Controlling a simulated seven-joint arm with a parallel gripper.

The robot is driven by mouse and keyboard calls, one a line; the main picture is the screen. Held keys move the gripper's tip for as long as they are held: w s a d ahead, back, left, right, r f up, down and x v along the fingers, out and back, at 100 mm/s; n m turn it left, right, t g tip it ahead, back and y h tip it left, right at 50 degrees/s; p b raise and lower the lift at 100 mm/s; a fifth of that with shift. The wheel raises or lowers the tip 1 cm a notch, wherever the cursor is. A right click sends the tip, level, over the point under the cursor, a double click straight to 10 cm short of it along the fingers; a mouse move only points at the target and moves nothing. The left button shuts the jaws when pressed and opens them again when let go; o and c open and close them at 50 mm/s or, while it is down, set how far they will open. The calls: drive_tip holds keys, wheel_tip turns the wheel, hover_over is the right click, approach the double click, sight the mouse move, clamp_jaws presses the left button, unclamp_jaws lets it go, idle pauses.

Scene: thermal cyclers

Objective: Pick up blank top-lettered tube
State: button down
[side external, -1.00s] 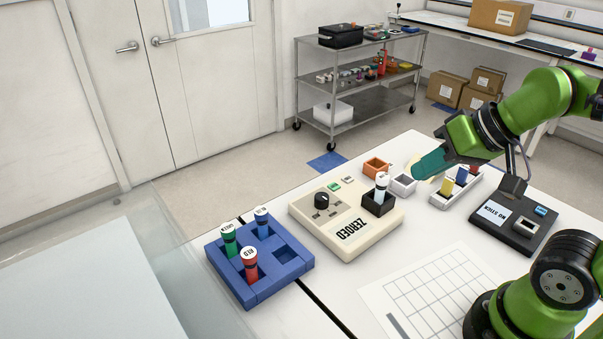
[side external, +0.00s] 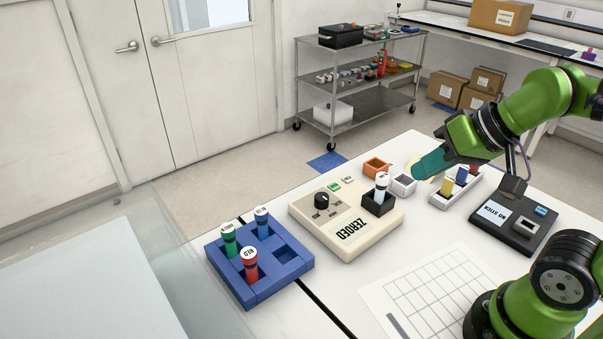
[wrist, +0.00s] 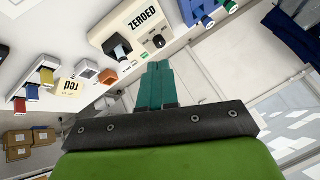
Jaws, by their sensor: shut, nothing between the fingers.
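A tube with a pale top and a dark band (side external: 382,183) stands upright in the dark socket of a cream device labelled ZEROED (side external: 345,222). I cannot read any lettering on its top. In the wrist view the tube (wrist: 119,51) is to the left of my fingertips. My gripper (side external: 416,170) has teal fingers, shut and empty, held above the table to the right of the tube and apart from it. The blue rack (side external: 262,293) holds a green tube (side external: 229,240), a blue tube (side external: 262,222) and a red tube (side external: 250,264), with one empty socket.
An orange open box (side external: 376,166) and a white open box (side external: 403,185) stand behind the device. A white tray (side external: 447,201) with colored pieces and a black device labelled NO STICK (side external: 512,228) are at right. A gridded sheet (side external: 432,295) lies in front. A yellow note (wrist: 70,87) lies near the boxes.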

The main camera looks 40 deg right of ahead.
drive_tip(key=c, duration=1.8)
unclamp_jaws()
drive_tip(key=shift+c, duration=0.2)
drive_tip(key=o, duration=1.1)
drive_tip(key=m+g+h, duration=0.4)
drive_tip(key=h, duration=0.1)
approach(383, 177)
drive_tip(key=x, duration=1)
drive_tip(key=shift+w+d+f, duration=0.1)
drive_tip(key=shift+d+f, duration=0.05)
drive_tip(key=shift+f, duration=0.2)
